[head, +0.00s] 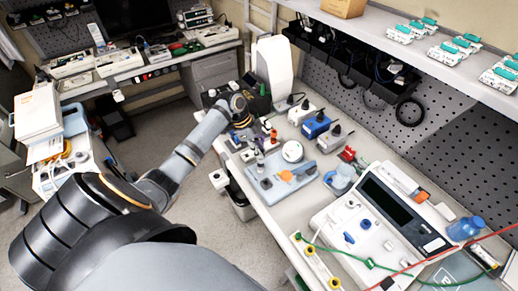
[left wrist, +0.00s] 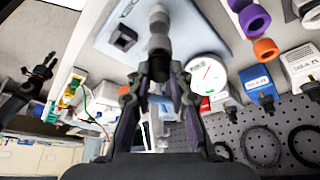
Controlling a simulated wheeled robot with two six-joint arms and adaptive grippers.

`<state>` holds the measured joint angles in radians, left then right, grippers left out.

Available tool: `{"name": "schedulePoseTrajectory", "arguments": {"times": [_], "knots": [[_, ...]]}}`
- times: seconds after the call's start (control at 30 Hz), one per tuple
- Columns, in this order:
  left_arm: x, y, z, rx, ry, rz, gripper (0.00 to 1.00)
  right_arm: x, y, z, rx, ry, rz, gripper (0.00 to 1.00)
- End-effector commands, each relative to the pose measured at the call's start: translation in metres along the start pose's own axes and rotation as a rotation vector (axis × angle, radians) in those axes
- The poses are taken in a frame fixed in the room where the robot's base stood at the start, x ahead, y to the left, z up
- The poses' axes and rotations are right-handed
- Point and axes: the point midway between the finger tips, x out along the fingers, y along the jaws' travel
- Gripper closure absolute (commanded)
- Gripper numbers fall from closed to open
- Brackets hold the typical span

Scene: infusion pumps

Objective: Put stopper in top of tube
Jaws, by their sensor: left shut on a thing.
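My left gripper (left wrist: 160,82) is shut on a grey cylindrical piece (left wrist: 159,42) that stands out beyond the fingertips in the left wrist view. Whether this piece is the stopper, the tube or both together, I cannot tell. In the head view the left gripper (head: 259,156) is small and dark, at the left part of the blue tray (head: 265,189) on the bench. A purple ring-ended piece (left wrist: 254,20) and an orange one (left wrist: 265,49) show at the upper right of the left wrist view, apart from the fingers.
A round white gauge (head: 292,151) stands beside the tray, and an orange piece (head: 286,176) lies on it.

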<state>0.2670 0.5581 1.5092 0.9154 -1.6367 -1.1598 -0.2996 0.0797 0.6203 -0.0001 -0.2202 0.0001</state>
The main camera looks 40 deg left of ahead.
Motion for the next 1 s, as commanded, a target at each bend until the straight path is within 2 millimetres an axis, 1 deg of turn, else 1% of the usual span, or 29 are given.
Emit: {"name": "schedulePoseTrajectory", "arguments": {"times": [0.47, 0.5, 0.67, 0.87, 0.9, 1.0], "knots": [[0.0037, 0.0000, 0.0015, 0.000, 0.000, 0.000, 0.99, 0.0013, -0.0017, 0.0001, 0.001, 0.000, -0.002, 0.60], [0.0037, 0.0000, 0.0015, 0.000, 0.000, 0.000, 0.77, 0.0013, -0.0017, 0.0001, 0.001, 0.000, -0.002, 0.60], [0.0036, 0.0000, 0.0015, 0.000, 0.000, 0.000, 0.55, 0.0013, -0.0016, 0.0002, 0.001, 0.000, -0.002, 0.60], [0.0036, 0.0000, 0.0015, 0.000, 0.000, 0.000, 0.54, 0.0013, -0.0013, 0.0003, 0.001, 0.000, -0.001, 0.60], [0.0036, 0.0000, 0.0016, 0.000, 0.000, 0.000, 0.53, 0.0013, -0.0011, 0.0003, 0.000, 0.000, -0.001, 0.60], [0.0036, 0.0000, 0.0016, 0.000, 0.000, 0.000, 0.39, 0.0013, -0.0005, 0.0004, 0.000, 0.000, 0.000, 0.60]]}}
